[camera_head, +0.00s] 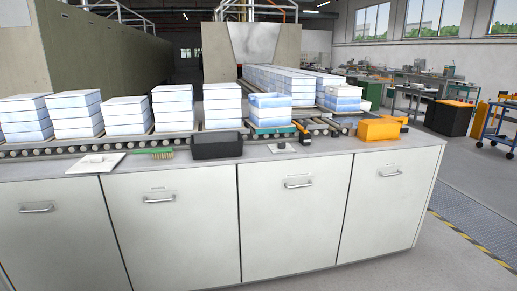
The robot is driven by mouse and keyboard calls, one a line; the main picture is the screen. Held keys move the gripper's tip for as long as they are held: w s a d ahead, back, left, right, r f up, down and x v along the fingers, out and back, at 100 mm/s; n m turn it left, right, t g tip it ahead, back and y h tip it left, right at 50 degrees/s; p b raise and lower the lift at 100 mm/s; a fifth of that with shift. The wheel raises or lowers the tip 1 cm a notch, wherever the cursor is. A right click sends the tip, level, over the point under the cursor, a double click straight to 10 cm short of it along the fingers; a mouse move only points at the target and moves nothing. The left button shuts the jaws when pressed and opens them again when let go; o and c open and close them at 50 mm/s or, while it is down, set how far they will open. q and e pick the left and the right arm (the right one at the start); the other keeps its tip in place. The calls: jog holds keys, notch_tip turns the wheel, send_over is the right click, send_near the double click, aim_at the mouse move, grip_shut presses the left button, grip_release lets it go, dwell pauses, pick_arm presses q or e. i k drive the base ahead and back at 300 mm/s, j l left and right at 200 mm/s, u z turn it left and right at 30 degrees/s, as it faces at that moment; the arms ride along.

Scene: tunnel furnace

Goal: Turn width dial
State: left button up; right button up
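I cannot tell for certain which thing is the width dial. A flat white plate (95,162) with small raised parts lies on the left of the white counter top (325,146). A smaller pale plate (283,148) with a dark upright piece on it lies right of the middle. Details on both plates are too small to read. Neither of my grippers shows in the head view.
Stacked white-blue boxes (174,107) stand on a roller conveyor (67,149) behind the counter. A green brush (160,153), black box (217,146) and orange box (378,129) sit on the counter. White cabinets (288,215) front it. Floor is free at right.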

aim_at(281, 144)
jog(key=i+j+z, duration=0.15)
jog(key=i, duration=0.3)
jog(key=i+j+z, duration=0.1)
jog(key=i, duration=0.4)
jog(key=i+j+z, duration=0.15)
jog(key=i, duration=0.3)
